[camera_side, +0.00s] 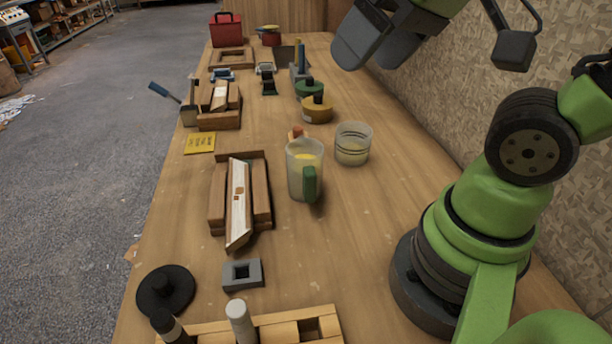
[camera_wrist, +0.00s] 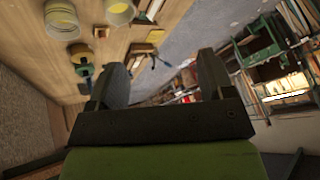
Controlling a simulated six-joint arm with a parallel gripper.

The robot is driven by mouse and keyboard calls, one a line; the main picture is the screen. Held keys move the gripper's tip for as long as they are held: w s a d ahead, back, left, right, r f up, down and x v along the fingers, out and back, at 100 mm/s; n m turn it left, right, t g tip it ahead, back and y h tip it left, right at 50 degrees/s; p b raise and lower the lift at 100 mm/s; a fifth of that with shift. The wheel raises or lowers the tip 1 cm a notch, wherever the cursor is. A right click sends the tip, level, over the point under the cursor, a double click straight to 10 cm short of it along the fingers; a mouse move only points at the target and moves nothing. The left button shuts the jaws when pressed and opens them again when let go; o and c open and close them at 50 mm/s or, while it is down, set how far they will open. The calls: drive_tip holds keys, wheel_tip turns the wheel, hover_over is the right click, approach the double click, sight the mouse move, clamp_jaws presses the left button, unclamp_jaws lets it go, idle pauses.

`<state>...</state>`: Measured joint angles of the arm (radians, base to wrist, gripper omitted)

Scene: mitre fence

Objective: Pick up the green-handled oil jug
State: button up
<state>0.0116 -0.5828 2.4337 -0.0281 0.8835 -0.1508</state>
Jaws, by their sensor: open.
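The oil jug (camera_side: 303,165) is a translucent pale vessel with a green handle (camera_side: 310,184) facing the front right, and yellowish contents. It stands upright in the middle of the bench. In the wrist view it seems to be the vessel (camera_wrist: 119,12) at the top, cut by the edge; its handle cannot be made out there. My gripper (camera_side: 378,45) is high above the back right of the bench, well apart from the jug. In the wrist view my gripper's two fingers (camera_wrist: 163,80) are spread with nothing between them.
A clear glass beaker (camera_side: 353,144) stands just right of and behind the jug. A wooden mitre fence (camera_side: 262,190) with a pale strip lies to its left. Yellow (camera_side: 317,110) and green (camera_side: 309,90) round items stand behind.

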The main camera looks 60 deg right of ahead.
drive_tip(key=w+d+f+n+g+h, duration=0.1)
drive_tip(key=w+d+f+n+g, duration=0.25)
drive_tip(key=w+f+n, duration=0.4)
drive_tip(key=n+g, duration=0.3)
drive_tip(key=n, duration=0.1)
approach(308, 168)
drive_tip(key=shift+s+f+m+t+h, duration=0.1)
drive_tip(key=shift+f+m+t+h, duration=0.05)
drive_tip(key=shift+m+t+h, duration=0.15)
wheel_tip(308, 168, down, 4)
drive_tip(key=shift+f, duration=0.25)
drive_tip(key=shift+a+f, duration=0.15)
drive_tip(key=shift+f, duration=1.35)
drive_tip(key=shift+a+f, duration=0.15)
drive_tip(key=shift+f, duration=1.35)
drive_tip(key=c, duration=1.2)
